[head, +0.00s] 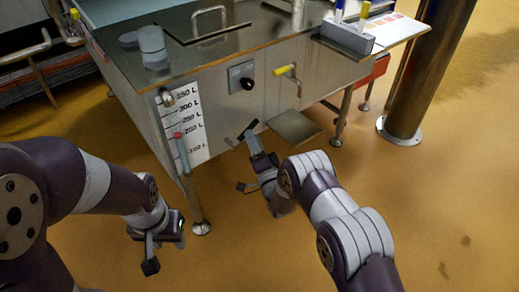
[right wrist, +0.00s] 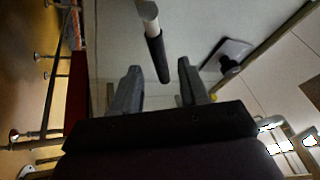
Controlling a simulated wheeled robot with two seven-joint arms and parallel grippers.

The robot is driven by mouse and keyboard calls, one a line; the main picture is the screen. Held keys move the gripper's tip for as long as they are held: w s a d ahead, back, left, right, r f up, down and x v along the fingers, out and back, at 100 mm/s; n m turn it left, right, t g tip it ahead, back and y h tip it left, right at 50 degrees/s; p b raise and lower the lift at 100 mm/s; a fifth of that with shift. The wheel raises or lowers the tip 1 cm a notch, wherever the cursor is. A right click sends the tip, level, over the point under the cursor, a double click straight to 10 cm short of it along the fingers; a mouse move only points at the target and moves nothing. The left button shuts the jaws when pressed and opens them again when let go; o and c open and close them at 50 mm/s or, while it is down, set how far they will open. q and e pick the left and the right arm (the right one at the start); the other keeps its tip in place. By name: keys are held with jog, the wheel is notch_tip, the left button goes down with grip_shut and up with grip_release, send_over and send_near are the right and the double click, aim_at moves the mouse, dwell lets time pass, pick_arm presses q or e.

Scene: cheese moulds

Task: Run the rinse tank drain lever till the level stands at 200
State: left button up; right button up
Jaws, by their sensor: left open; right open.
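The rinse tank (head: 225,105) fills the middle of the head view. Its level scale (head: 197,140) is on the left of the front face, with a red marker (head: 178,135) about beside the 200 L mark; the exact reading is too small to tell. A lever with a black grip (head: 248,128) sits low on the front; it also shows in the right wrist view (right wrist: 157,58). My right gripper (head: 255,143) is open, its fingers (right wrist: 157,80) on either side of the grip's end, with gaps visible. My left gripper (head: 175,232) is open and empty, lower left.
A black knob on a plate (head: 243,77) and a yellow-handled lever (head: 285,70) are higher on the tank front. A small shelf (head: 295,126) juts out right of my right gripper. A tank leg (head: 198,212) stands near my left gripper. A steel column (head: 425,70) stands at right.

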jog(key=p+v, duration=0.2)
jog(key=v, duration=0.6)
jog(key=shift+s, duration=0.2)
dwell(7.0)
